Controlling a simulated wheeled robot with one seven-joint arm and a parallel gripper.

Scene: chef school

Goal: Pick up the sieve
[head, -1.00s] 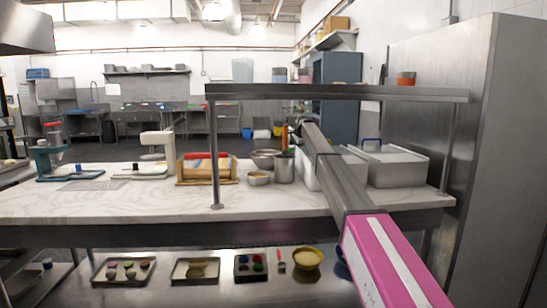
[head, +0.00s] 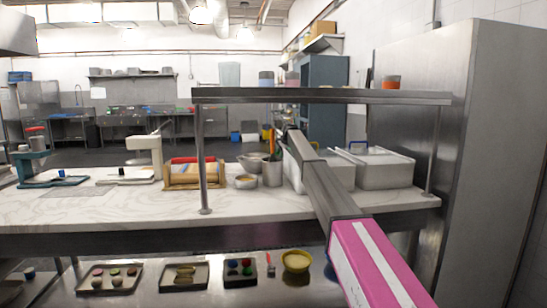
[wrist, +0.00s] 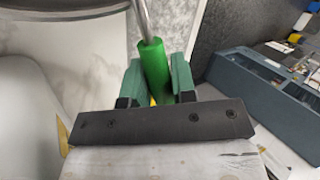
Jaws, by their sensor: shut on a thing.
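My gripper (wrist: 157,80) shows in the wrist view with its two green fingers closed around a bright green handle (wrist: 153,62). A metal rod runs up from the handle and out of the picture. The utensil's head is out of view, so I cannot tell from its shape that it is the sieve. In the head view, my arm reaches over the counter to a metal pot (head: 272,174), where orange and green handles show. My fingers are not clear there.
A white marble counter (head: 120,207) carries small bowls (head: 246,182), a wooden rack (head: 195,176) and lidded containers (head: 385,170) close to my arm. A metal shelf (head: 320,96) spans above. Trays of food (head: 184,277) and a yellow bowl (head: 296,262) sit below in front.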

